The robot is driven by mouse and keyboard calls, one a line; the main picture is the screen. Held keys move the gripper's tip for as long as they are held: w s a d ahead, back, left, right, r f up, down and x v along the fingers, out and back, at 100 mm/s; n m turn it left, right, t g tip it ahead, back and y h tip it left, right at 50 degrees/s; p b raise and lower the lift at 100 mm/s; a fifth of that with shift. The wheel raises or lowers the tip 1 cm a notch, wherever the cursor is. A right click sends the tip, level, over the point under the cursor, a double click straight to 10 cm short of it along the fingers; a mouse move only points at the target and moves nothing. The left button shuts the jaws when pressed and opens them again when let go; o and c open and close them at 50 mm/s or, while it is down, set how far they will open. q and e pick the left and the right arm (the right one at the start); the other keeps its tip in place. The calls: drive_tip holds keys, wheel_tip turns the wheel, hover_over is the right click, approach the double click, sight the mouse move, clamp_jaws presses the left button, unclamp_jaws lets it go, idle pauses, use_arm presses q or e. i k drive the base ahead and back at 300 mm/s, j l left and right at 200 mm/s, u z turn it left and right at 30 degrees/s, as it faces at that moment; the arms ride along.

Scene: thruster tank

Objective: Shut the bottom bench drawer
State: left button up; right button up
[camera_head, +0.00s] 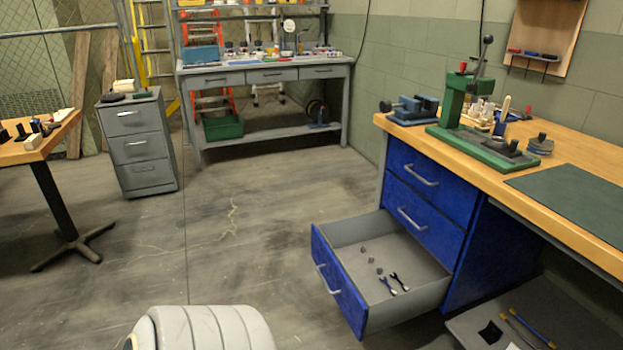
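The bottom bench drawer (340,285) is pulled far out of the blue drawer unit (462,255) under the wooden workbench on the right. Its blue front has a silver handle (328,280) facing left. Inside, on its grey floor, lie two small wrenches (394,283) and several small grey pieces (371,259). The two drawers above, the upper (425,178) and the middle (418,222), are shut. Neither of my grippers shows in the view.
A rounded light-grey shape (200,328) stands at the bottom edge, left of the open drawer. A low grey shelf (560,315) with tools lies right of the drawer. A grey cabinet (140,145) and wooden table (50,140) stand at left. The concrete floor (230,240) between is clear.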

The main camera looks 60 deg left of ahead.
sight(368, 306)
drive_tip(key=k+u, duration=0.15)
drive_tip(key=u, duration=1.65)
